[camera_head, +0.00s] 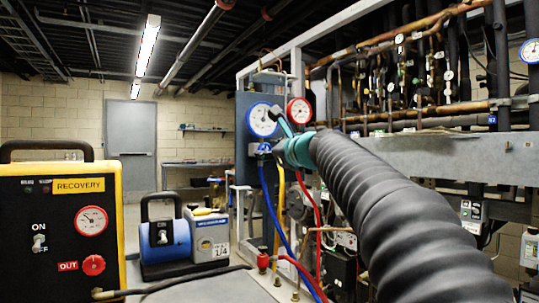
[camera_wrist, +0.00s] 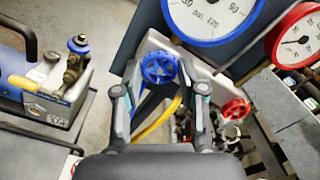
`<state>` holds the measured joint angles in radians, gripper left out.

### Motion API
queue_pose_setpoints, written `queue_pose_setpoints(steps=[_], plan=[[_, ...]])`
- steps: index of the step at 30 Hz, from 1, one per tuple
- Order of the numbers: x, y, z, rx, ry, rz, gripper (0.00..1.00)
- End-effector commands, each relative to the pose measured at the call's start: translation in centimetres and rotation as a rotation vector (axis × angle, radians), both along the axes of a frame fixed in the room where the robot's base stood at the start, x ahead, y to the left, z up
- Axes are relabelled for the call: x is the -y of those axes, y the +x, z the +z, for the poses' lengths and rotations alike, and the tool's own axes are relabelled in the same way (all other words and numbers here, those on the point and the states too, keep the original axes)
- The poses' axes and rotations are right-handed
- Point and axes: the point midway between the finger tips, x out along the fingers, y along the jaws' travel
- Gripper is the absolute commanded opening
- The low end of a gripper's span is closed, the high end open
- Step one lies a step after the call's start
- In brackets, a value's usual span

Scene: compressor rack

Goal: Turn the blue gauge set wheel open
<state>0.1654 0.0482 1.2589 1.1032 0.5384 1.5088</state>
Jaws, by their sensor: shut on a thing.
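In the head view the blue-rimmed gauge (camera_head: 262,120) hangs on a dark panel, and the blue wheel (camera_head: 264,147) shows only partly beside my gripper (camera_head: 273,133). My dark sleeved arm reaches in from the lower right and hides part of the gauge set.
A red-rimmed gauge (camera_head: 299,111) and a red wheel (camera_wrist: 235,109) sit close on the right. Blue, yellow and red hoses hang below. A yellow recovery unit (camera_head: 66,230) and a blue pump (camera_head: 165,240) stand on the left. Copper pipes (camera_head: 400,40) run along the rack.

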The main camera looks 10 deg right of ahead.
Motion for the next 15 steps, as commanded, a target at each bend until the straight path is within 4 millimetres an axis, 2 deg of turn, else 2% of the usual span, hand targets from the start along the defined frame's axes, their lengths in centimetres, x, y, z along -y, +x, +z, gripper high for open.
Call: queue_pose_setpoints(steps=[15], plan=[[-0.02,0.02,-0.29,0.151,-0.466,-0.002,0.06]])
